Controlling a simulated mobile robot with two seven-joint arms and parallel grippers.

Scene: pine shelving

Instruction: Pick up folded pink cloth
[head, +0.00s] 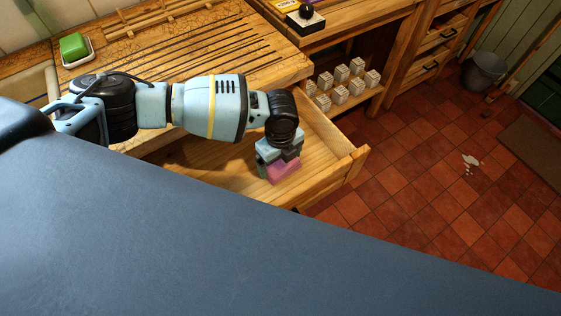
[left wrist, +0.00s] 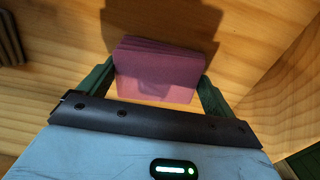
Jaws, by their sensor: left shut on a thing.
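The folded pink cloth (left wrist: 158,75) stands between the two dark green fingers of my left gripper (left wrist: 155,85) in the left wrist view. The fingers are shut on its two sides. In the head view the pink cloth (head: 284,171) shows just below my left gripper (head: 278,160), inside the open wooden drawer (head: 335,165). I cannot tell whether the cloth touches the drawer floor. My right gripper is not in view.
The drawer's walls stand close around the left gripper. Several pale blocks (head: 340,94) sit on a low shelf beyond the drawer. A green soap block (head: 74,46) lies in a dish on the slatted worktop. A grey bucket (head: 485,70) stands on the tiled floor, which is largely open.

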